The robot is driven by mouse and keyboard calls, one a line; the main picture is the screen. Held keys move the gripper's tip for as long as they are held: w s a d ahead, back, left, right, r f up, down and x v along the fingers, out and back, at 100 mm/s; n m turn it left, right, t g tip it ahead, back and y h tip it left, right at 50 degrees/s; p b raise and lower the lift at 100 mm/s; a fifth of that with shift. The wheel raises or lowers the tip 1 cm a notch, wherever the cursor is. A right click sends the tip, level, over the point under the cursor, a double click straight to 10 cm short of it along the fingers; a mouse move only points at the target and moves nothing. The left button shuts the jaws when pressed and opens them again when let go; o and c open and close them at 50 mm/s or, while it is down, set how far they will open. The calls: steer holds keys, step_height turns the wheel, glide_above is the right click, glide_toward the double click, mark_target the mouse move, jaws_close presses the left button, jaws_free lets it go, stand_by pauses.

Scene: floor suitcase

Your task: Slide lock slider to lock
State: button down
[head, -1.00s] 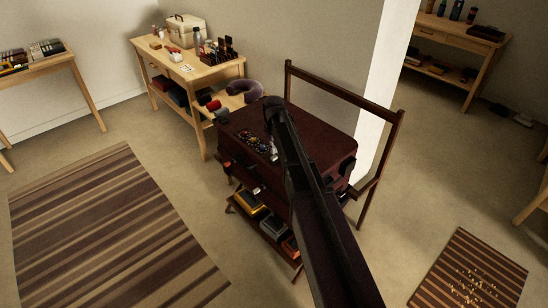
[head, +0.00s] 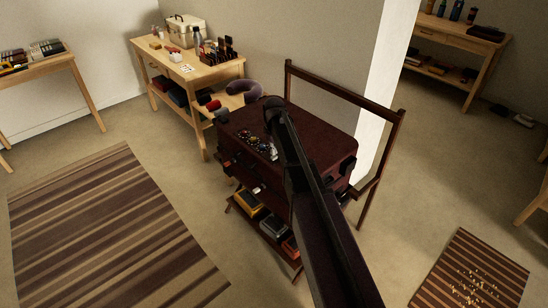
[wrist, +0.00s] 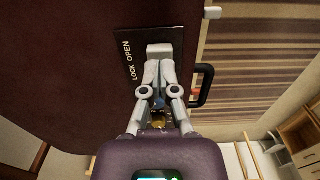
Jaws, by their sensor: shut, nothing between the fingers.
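The dark red suitcase (head: 318,130) lies on a wooden rack in the head view and fills the left of the wrist view (wrist: 70,60). On it is a black lock plate (wrist: 133,70) with the words LOCK and OPEN along its left edge. The pale lock slider (wrist: 160,49) sits at the upper end of the plate, beside OPEN. My gripper (wrist: 159,66) is shut and empty, its fingertips right at the slider's lower edge. I cannot tell whether they touch it. The fingers hide part of the plate. In the head view my arm hides part of the suitcase.
A black handle (wrist: 203,87) is close right of the fingers. The rack's wooden frame (head: 345,86) rises behind the suitcase. A workbench (head: 190,72) stands behind to the left. Striped rugs (head: 105,225) lie on open floor at both sides.

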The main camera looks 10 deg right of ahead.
mark_target(268, 155)
steer(key=shift+f+b, duration=0.6)
steer(key=shift+f, duration=0.05)
stand_by(0.5)
steer(key=shift+w+a, duration=0.45)
steer(key=shift+w, duration=0.35)
steer(key=shift+w+a, duration=0.45)
steer(key=shift+w, duration=0.3)
stand_by(0.5)
steer(key=shift+r, duration=0.2)
steer(key=shift+r+p, duration=2.85)
steer(key=shift+p, duration=0.2)
steer(key=s+r+m+p, duration=0.2)
steer(key=s+m, duration=0.1)
steer(key=s, duration=1.1)
steer(key=s+d+r+m+p, duration=0.1)
steer(key=s+r+m+p, duration=0.2)
steer(key=s, duration=1.2)
steer(key=shift+s+d+r, duration=0.2)
steer(key=shift+s, duration=0.05)
